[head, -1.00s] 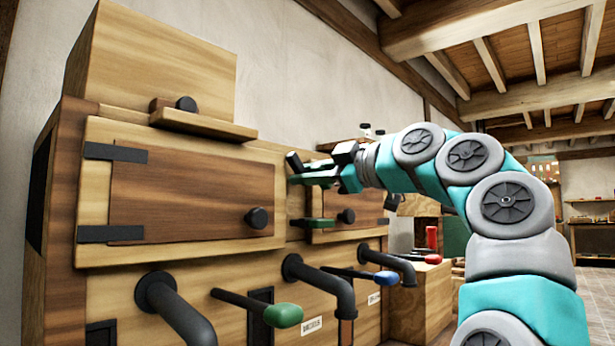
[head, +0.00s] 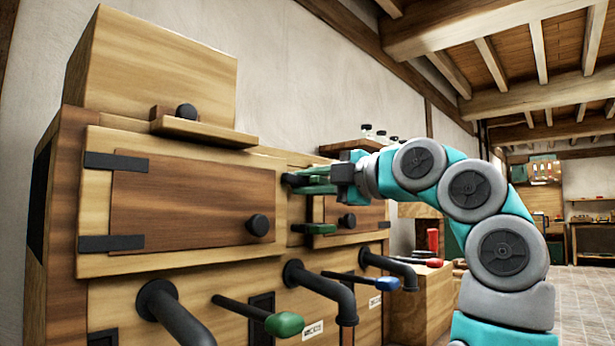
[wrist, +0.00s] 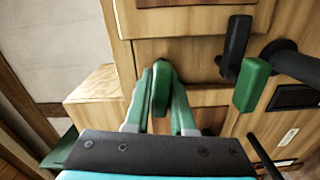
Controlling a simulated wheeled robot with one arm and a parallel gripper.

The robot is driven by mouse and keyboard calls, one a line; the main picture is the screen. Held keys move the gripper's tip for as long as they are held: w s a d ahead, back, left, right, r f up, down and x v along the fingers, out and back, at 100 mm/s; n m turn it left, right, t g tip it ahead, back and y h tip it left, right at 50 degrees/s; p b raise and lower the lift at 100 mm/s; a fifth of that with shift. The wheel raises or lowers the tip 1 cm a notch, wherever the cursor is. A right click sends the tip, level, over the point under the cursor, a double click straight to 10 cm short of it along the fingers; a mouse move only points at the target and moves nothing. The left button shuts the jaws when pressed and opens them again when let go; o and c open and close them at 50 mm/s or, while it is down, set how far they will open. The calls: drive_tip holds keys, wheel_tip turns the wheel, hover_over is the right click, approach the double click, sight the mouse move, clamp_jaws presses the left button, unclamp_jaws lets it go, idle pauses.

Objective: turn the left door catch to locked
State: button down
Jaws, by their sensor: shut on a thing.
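Two green catch handles stand one above the other just right of the left door (head: 190,200) in the head view. My gripper (head: 318,178) is at the upper green catch handle; my fingers partly hide it there. In the wrist view, the upper green catch handle (wrist: 161,88) lies between the two pale green fingers of my gripper (wrist: 162,98), which are shut on it. The lower green catch handle (head: 314,228) sticks out roughly level below my gripper, and shows in the wrist view (wrist: 252,85) to the right, apart from my fingers.
The left door has a black knob (head: 258,225). The smaller right door (head: 362,218) has its own knob. Below, black bent pipes (head: 320,288), a green-tipped lever (head: 284,324) and a blue-tipped lever (head: 386,281) stick out from the cabinet. The floor at the right is clear.

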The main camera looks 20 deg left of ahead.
sight(324, 183)
drive_tip(key=shift+f+n+p, duration=0.15)
drive_tip(key=shift+n+p, duration=0.25)
drive_tip(key=shift+n, duration=0.4)
drive_tip(key=shift+f, duration=0.1)
drive_tip(key=c, duration=1.1)
unclamp_jaws()
drive_tip(key=shift+a, duration=0.1)
drive_tip(key=b+v, duration=0.1)
drive_tip(key=v, duration=0.7)
